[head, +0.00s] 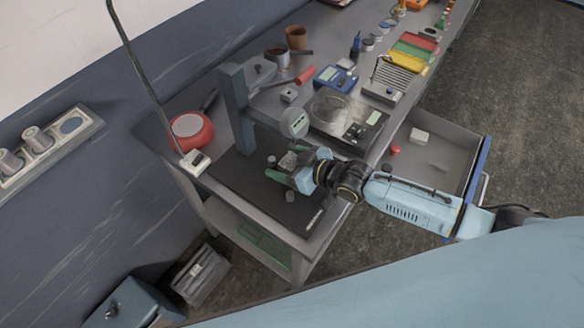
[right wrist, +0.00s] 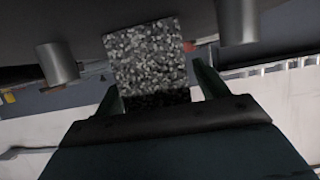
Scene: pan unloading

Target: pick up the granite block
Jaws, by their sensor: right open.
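The granite block (right wrist: 147,52) is a speckled grey block that shows large in the right wrist view. My right gripper (right wrist: 157,82) is open, with one green finger on each side of the block's lower part. I cannot tell whether the fingers touch it. In the head view the right gripper (head: 286,171) is low over the dark mat at the near end of the bench, and the block (head: 288,160) shows only in part at its fingers. My left gripper is in neither view.
Metal cylinders (right wrist: 58,63) (right wrist: 237,21) stand on both sides of the block. A grey upright stand (head: 236,108) with a dial gauge (head: 295,123) rises behind the gripper. A drawer (head: 432,150) is open.

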